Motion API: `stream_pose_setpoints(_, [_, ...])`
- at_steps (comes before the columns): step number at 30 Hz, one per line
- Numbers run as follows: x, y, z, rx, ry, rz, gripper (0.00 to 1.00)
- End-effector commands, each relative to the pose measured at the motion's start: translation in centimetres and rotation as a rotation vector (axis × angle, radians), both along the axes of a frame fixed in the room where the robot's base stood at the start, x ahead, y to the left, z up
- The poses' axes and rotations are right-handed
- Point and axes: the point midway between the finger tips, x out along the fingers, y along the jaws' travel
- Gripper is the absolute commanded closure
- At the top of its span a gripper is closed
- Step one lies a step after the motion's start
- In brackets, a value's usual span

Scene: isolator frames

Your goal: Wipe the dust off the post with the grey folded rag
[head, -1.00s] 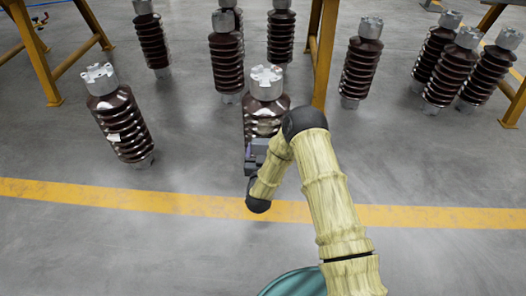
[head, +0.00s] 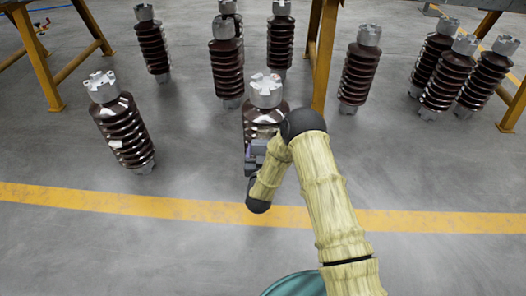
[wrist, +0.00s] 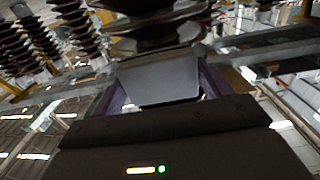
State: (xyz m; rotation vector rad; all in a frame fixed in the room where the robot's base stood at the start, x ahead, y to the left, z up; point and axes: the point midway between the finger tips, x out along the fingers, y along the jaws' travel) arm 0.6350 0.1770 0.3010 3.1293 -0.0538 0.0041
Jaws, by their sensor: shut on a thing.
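The post (head: 264,117) in front of my arm is a dark brown ribbed insulator with a pale grey metal cap. It stands upright on the floor, its lower part hidden by my arm. My gripper (head: 254,153) is at its near side, low on the ribs. In the wrist view my gripper is shut on a flat grey piece, the folded rag (wrist: 160,76), with the dark ribs (wrist: 155,32) just beyond it. I cannot tell whether the rag touches the ribs. Pale glints show on the ribs; I cannot tell dust from shine.
A similar post (head: 122,128) stands to the left with a pale patch on it. More posts (head: 227,65) stand behind and to the right (head: 447,80). Yellow frame legs (head: 322,55) rise behind. A yellow floor line (head: 120,202) crosses in front; the floor around it is clear.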

Motion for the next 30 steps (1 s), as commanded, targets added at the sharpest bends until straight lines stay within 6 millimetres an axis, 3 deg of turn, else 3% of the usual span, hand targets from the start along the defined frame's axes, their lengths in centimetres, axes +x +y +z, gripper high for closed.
stream_pose_setpoints(4, [-0.1, 0.0, 1.3, -0.001, 0.000, 0.001, 0.45])
stream_pose_setpoints(17, [-0.1, 0.0, 1.6, -0.001, 0.000, 0.000, 0.45])
stream_pose_setpoints(30, [0.2, 0.0, 4.8, 0.000, 0.000, 0.000, 0.45])
